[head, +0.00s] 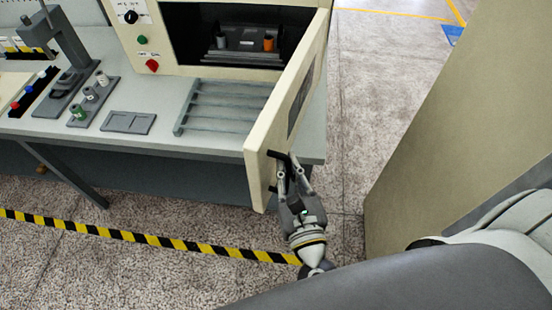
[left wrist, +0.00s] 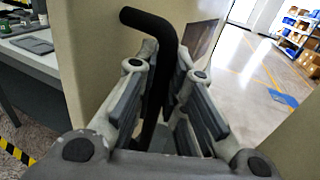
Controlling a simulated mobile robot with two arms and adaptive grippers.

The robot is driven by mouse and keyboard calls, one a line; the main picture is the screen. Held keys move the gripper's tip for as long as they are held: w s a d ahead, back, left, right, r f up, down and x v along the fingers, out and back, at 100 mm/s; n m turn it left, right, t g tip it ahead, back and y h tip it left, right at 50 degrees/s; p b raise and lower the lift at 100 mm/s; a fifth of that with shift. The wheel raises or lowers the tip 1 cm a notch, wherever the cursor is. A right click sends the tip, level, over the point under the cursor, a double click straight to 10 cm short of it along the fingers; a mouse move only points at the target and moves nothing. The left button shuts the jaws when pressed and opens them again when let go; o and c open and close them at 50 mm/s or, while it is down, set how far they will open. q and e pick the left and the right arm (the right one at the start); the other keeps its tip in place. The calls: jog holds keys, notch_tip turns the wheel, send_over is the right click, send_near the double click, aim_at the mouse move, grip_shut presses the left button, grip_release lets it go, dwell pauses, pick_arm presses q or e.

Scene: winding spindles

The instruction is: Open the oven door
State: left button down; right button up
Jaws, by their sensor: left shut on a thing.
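The oven door (head: 292,100) is cream with a dark window (head: 301,103) and stands swung wide open, its free edge toward me. The oven's dark cavity (head: 228,40) shows at the back, with a small orange-topped spindle and a grey one on a dark holder inside. My left gripper (head: 288,176) is at the door's free edge, shut on the black door handle (head: 277,155). In the left wrist view the bent black handle (left wrist: 150,22) runs down between the fingers, beside the door's cream face (left wrist: 90,50). My right gripper is not in view.
The grey workbench (head: 150,75) bears a slatted rack (head: 225,106), a flat grey tray (head: 129,122), a spindle holder (head: 94,100) and a grey stand (head: 68,45). A large beige panel (head: 450,120) stands at the right. Speckled floor is clear between it and the door.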

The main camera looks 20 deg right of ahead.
pick_arm(q)
jog(key=shift+f, duration=0.15)
jog(key=c, duration=1.5)
grip_release()
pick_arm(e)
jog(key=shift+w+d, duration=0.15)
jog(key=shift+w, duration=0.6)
pick_arm(q)
jog(key=shift+s, duration=0.1)
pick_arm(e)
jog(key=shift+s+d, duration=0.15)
pick_arm(q)
jog(key=s+a, duration=0.1)
jog(key=s, duration=1)
jog(key=shift+s+a, duration=0.3)
jog(key=shift+s, duration=0.05)
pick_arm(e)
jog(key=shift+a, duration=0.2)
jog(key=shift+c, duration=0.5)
